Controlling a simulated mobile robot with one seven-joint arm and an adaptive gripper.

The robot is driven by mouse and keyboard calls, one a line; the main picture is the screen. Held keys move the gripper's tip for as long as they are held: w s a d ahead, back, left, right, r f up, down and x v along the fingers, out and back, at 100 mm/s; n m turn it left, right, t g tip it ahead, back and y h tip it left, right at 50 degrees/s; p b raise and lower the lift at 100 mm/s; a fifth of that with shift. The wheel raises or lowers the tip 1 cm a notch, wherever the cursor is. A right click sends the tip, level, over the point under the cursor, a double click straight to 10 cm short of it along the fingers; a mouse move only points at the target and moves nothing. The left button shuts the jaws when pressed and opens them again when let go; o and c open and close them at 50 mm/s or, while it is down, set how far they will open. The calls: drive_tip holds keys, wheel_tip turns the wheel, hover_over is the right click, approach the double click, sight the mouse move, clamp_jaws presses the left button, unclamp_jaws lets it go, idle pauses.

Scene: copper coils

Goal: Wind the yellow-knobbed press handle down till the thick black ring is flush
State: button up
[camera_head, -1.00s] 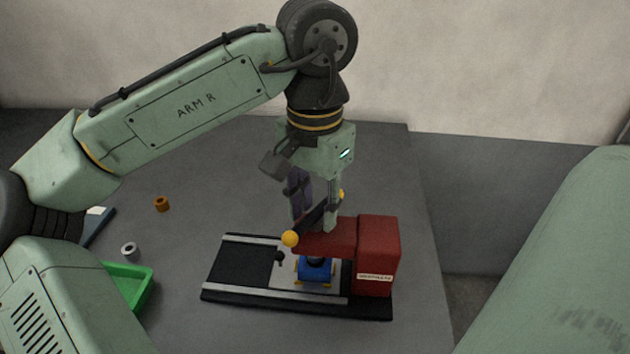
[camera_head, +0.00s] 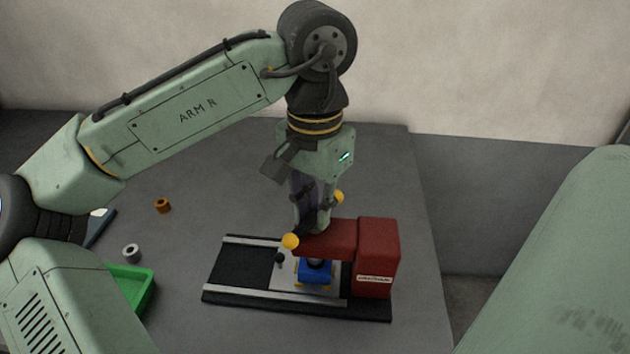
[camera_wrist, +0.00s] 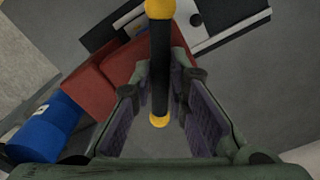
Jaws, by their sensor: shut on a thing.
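The red press (camera_head: 375,245) stands on a black base, with its arm reaching left over a blue fixture (camera_head: 315,275). Its black handle bar has a yellow knob at each end, the near one (camera_head: 290,241) and the far one (camera_head: 339,196). My gripper (camera_head: 312,222) points down over the press and is shut on the bar between the knobs. In the wrist view the handle bar (camera_wrist: 160,70) runs upright between my two fingers. A dark part (camera_head: 316,263) shows just under the press arm, on the blue fixture. I cannot tell whether it is the ring or how it is seated.
The press base has a dark bed (camera_head: 240,262) with light rails and a small black knob (camera_head: 279,258). A green tray (camera_head: 130,288), a copper coil (camera_head: 163,205) and a grey ring (camera_head: 131,253) lie to the left. A blue drum (camera_wrist: 45,130) shows in the wrist view.

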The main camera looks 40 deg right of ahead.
clamp_jaws()
drive_tip(key=shift+r+m+p, duration=0.1)
drive_tip(key=shift+m+p, duration=0.25)
drive_tip(key=shift+m, duration=0.05)
drive_tip(key=shift+m+p, duration=0.6)
drive_tip(key=shift+m, duration=0.4)
drive_tip(key=shift+f+m, duration=0.25)
drive_tip(key=shift+m, duration=0.45)
drive_tip(key=m, duration=0.2)
drive_tip(key=shift+f+m, duration=0.1)
drive_tip(key=shift+m, duration=0.2)
drive_tip(key=o, duration=0.8)
unclamp_jaws()
drive_tip(key=shift+r, duration=3.55)
